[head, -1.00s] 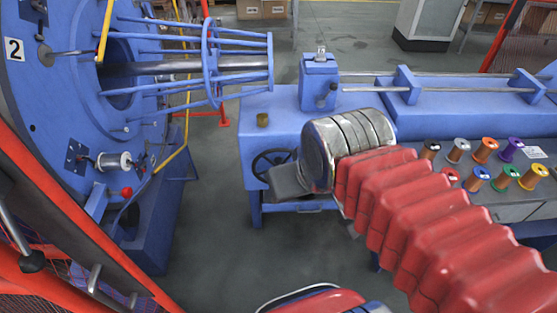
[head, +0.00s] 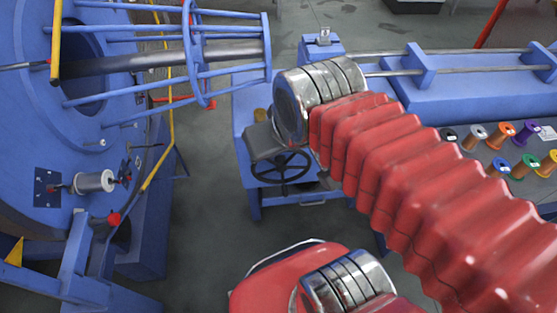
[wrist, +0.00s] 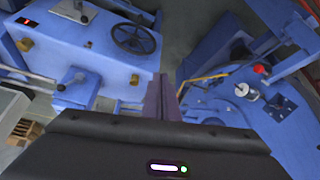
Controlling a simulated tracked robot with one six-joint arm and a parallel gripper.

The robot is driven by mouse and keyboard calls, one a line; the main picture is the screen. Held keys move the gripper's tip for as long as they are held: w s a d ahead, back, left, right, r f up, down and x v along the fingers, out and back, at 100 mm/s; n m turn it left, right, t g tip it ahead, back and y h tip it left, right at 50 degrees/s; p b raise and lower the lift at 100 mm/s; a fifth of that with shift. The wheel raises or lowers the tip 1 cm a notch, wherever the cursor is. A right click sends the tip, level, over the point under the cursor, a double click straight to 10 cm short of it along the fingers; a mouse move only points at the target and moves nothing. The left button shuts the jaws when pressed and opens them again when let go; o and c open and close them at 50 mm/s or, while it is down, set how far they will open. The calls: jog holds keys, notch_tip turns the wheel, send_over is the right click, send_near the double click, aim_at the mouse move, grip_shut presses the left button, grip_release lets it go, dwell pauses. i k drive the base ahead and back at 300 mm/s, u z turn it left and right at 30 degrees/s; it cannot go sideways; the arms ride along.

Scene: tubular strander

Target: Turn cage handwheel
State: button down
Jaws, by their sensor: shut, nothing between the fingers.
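The cage handwheel (head: 282,168) is a black spoked wheel on the front of the blue machine bench. It also shows whole in the wrist view (wrist: 134,38), at the top left of centre. My gripper shows in the wrist view (wrist: 166,98) as two dark fingers pressed together and empty, pointing at the gap beside the bench. They are apart from the handwheel, which lies up and left of them. In the head view my grey wrist end is just above the wheel and covers part of its upper rim; the fingertips cannot be made out there.
The large blue cage disc (head: 30,130), with a spool (head: 94,181) and a red knob (head: 113,218), stands at left. Blue bars (head: 190,50) reach from it toward the bench. Coloured spools (head: 502,133) sit at right. Grey floor lies between disc and bench.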

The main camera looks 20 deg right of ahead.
aim_at(280, 162)
jog(key=k, duration=1)
jog(key=u, duration=1)
jog(key=i, duration=0.55)
jog(key=u, duration=0.05)
